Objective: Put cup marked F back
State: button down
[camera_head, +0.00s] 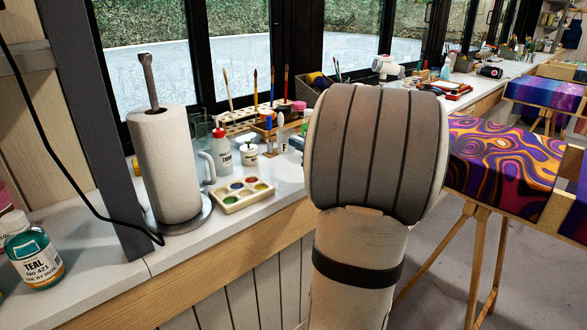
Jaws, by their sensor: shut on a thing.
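A small white cup marked F (284,147) shows on the window counter, just left of my arm. My arm may cover part of what lies to its right. A pale spoon-like or brush-like shape rises just above it. I cannot tell whether anything holds it. My gripper does not show; the large grey and white links of my arm fill the middle of the view and may hide it.
The counter (105,252) runs along the windows. It holds a paper towel roll (166,165), a paint palette (242,196), a red-capped white bottle (222,150), a small white pot (248,155) and a teal paint jar (36,252).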

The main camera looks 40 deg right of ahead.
jog(key=shift+a+f+b, duration=0.1)
jog(key=shift+f+b, duration=0.7)
jog(key=shift+f, duration=1.95)
jog(key=shift+f, duration=0.2)
jog(key=c, duration=1.4)
grip_release()
